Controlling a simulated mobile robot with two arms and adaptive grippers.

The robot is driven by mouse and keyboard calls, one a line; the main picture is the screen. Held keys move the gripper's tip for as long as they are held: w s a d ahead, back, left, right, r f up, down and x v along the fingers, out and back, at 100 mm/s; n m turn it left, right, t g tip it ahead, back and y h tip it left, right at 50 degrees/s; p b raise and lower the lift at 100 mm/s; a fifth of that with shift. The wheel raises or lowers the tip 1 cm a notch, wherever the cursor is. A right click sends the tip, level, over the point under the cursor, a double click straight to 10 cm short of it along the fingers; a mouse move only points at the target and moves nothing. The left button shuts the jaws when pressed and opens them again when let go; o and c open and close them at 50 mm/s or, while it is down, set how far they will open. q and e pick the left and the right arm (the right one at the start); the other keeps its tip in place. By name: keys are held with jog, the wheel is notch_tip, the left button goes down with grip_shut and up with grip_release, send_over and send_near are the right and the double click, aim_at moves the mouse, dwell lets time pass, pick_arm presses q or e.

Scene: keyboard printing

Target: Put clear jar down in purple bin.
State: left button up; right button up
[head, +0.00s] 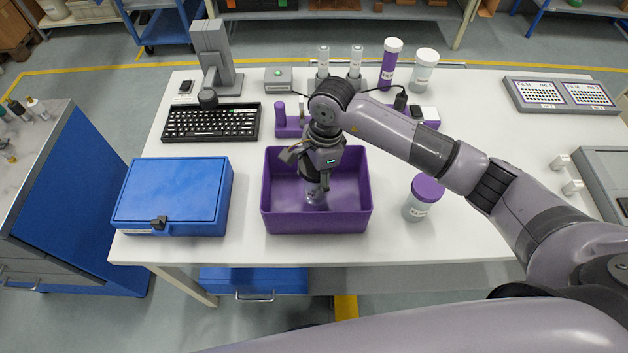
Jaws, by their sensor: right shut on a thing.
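The purple bin (318,221) is an open rectangular tub at the front middle of the white table. My right gripper (316,184) points down inside the bin, shut on a small pale, see-through thing (316,196) that I take for the clear jar. The gripper hides most of it, and I cannot tell whether it touches the bin floor. My left gripper is not in view.
A blue case (174,196) stands left of the bin, and a purple-lidded jar (422,200) stands close to its right. A keyboard (211,122), a purple holder (291,128) and white-capped containers (390,64) stand behind. Free table lies farther right.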

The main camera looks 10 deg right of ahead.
notch_tip(320, 180, down, 3)
jog(key=shift+r, duration=0.2)
jog(key=shift+f, duration=0.25)
jog(key=o, duration=1.3)
jog(key=shift+c, duration=0.2)
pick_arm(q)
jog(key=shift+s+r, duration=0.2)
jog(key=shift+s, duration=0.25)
